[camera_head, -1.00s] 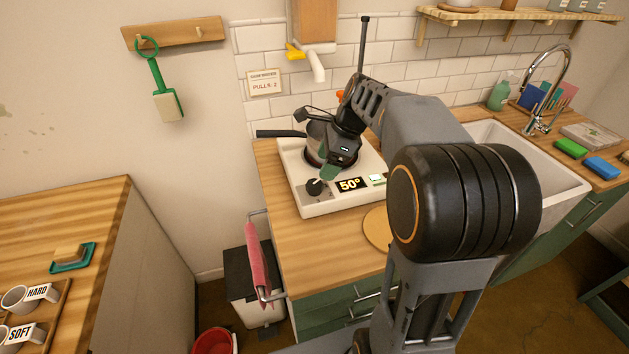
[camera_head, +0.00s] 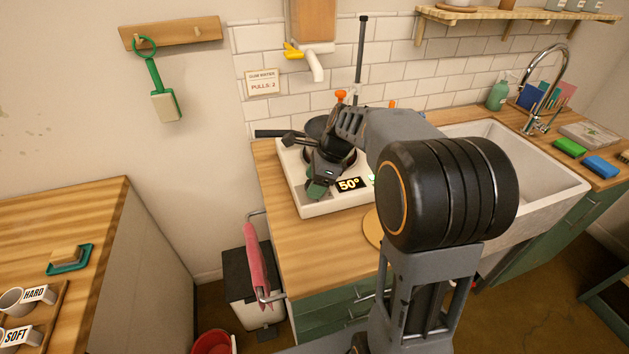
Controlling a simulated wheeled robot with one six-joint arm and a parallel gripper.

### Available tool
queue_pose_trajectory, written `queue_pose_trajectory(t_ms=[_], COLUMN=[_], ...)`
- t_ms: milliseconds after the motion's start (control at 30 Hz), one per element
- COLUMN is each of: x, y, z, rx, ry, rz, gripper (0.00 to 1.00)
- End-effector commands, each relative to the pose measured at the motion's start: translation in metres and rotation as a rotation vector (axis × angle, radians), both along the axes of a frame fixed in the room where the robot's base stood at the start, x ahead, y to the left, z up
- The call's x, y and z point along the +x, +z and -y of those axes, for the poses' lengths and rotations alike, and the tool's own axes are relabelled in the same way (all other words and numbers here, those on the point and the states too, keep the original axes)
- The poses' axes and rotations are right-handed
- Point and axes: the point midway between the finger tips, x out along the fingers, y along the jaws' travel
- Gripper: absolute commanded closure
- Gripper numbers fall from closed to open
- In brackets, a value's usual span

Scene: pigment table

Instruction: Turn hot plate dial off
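The white hot plate (camera_head: 338,204) stands on the wooden counter, and its display (camera_head: 348,184) reads 50°. A dark pan with a handle (camera_head: 277,133) sits on it, partly hidden behind my gripper. My gripper (camera_head: 316,190) points down at the front left of the hot plate, with its green-tinted fingertips where the black dial was visible. The dial is now hidden behind the fingertips. I cannot tell whether the fingers touch or hold it.
An upright rod and an orange knob stand behind the pan. A yellow-handled tap (camera_head: 305,58) hangs above. A round wooden board (camera_head: 373,228) lies right of the hot plate's front, and a pink towel (camera_head: 256,265) hangs at the counter's left side. The sink (camera_head: 540,185) is to the right.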

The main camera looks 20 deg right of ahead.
Motion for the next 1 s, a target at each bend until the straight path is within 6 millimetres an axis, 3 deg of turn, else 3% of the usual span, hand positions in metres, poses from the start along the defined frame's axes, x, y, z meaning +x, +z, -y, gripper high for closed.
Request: queue_pose_trajectory(t_ms=[400,667,1000], x=[0.0,0.0002,0.0011], y=[0.0002,0.0014,0.0043], z=[0.0001,0.0002,0.0001], rx=[0.0,0.0,0.002], ry=[0.0,0.038,0.283], rz=[0.0,-0.001,-0.004], gripper=[0.76,0.76,0.76])
